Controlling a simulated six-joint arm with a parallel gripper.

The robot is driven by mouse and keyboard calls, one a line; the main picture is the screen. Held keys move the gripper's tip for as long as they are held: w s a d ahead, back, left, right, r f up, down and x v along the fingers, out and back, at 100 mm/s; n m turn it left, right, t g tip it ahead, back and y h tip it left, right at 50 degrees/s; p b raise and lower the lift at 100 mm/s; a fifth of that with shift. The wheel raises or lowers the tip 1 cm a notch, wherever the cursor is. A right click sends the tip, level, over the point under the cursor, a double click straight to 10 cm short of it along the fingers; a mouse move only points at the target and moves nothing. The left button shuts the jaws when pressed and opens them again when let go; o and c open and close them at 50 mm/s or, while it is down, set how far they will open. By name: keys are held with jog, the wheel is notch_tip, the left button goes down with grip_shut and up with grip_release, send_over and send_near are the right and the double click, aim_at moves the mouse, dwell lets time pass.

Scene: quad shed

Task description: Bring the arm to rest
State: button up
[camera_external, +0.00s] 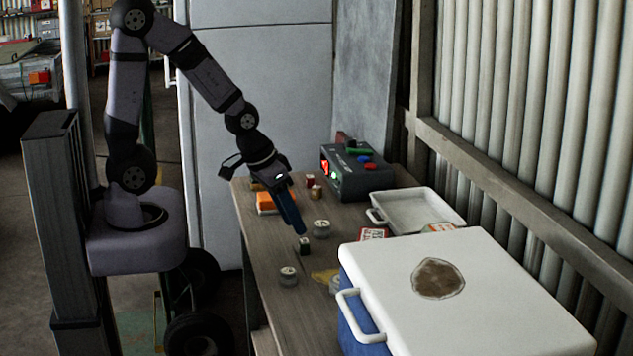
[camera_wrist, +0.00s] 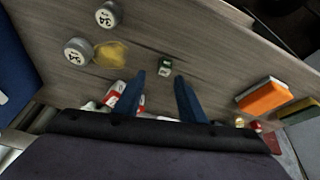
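My gripper (camera_external: 299,231) hangs over the wooden table, pointing down with the arm bent. In the wrist view its two blue fingers (camera_wrist: 160,78) stand apart, with nothing between them that I can see held. A small dark green item with a pale top (camera_external: 304,247) stands on the table just below the fingertips. In the wrist view this green item (camera_wrist: 165,67) shows beyond the gap between the fingertips; whether they touch it is not clear.
Round grey-white cans (camera_external: 289,276) and an orange block (camera_external: 266,202) stand on the wooden table (camera_external: 262,248). A grey box with lights (camera_external: 357,182) and a white tray (camera_external: 424,207) are farther back. A large white-lidded cooler (camera_external: 500,300) fills the front right.

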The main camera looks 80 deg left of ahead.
jog(key=s+d+r+m+g+p, duration=0.1)
jog(key=s+d+r+g+p, duration=0.1)
jog(key=s, duration=0.3)
jog(key=s+d+r+m+g+p, duration=0.1)
jog(key=s+d+r+g, duration=0.1)
jog(key=s, duration=0.4)
jog(key=shift+d+r+m+g+p, duration=0.3)
jog(key=shift+d+r+p, duration=0.05)
jog(key=shift+r, duration=0.25)
dwell(0.5)
jog(key=shift+o, duration=0.7)
